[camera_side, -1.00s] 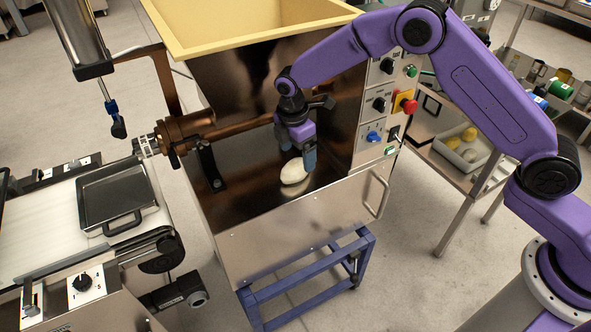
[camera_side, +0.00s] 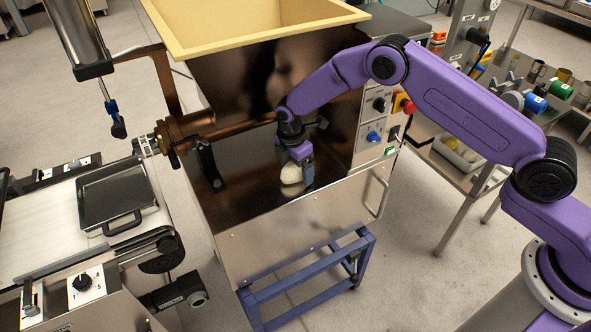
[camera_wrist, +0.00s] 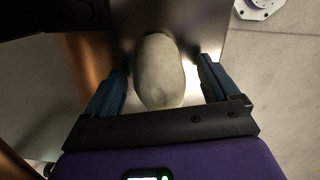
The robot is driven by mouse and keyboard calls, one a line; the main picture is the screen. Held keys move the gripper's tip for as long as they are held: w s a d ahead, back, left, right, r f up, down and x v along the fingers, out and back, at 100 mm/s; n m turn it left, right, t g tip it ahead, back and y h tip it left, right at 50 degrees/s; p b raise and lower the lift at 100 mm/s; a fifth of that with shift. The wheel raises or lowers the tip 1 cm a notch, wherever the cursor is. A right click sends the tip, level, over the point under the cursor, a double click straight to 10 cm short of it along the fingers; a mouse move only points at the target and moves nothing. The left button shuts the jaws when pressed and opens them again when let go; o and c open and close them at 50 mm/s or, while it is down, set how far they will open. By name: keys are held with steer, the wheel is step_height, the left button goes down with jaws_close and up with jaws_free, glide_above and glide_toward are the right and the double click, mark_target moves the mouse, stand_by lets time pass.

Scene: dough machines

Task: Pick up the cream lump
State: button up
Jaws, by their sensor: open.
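The cream lump (camera_side: 291,173) lies on the dark shiny metal surface at the foot of the machine with the yellow-rimmed hopper. My gripper (camera_side: 296,178) is lowered over it and partly hides it in the side view. In the wrist view the lump (camera_wrist: 159,72) is an oval between the two blue fingers of my gripper (camera_wrist: 161,82). The fingers are open, with a gap visible on each side of the lump.
The metal front panel (camera_side: 300,232) rises along the near side of the surface. A brown horizontal tube (camera_side: 190,128) with a black bracket is to the left. The control panel (camera_side: 375,125) stands close on the right. A black tray (camera_side: 112,192) sits on the conveyor at left.

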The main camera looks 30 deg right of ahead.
steer(key=c, duration=1.3)
steer(key=shift+r, duration=0.1)
